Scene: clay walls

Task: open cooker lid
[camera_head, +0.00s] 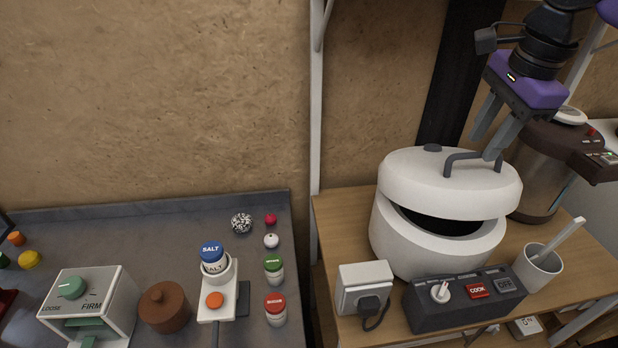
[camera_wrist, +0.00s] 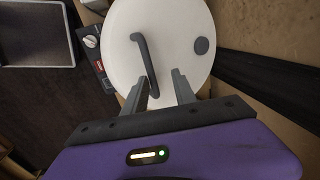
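The white round cooker (camera_head: 425,250) stands on the wooden table. Its white lid (camera_head: 425,178) is tilted up, leaving a dark gap at the front; the lid fills the top of the wrist view (camera_wrist: 185,25). A grey bar handle (camera_head: 468,157) crosses the lid, and it shows in the wrist view (camera_wrist: 145,55). My gripper (camera_head: 484,148) is at the handle's right end. In the wrist view its fingers (camera_wrist: 160,77) are apart, one on each side of the handle's near end. I cannot tell whether either finger touches it.
A control box (camera_head: 462,300) and a white socket box (camera_head: 364,287) stand before the cooker. A cup with a utensil (camera_head: 538,270) and a brown machine (camera_head: 545,165) are at right. A grey counter (camera_head: 130,240) with jars is at left.

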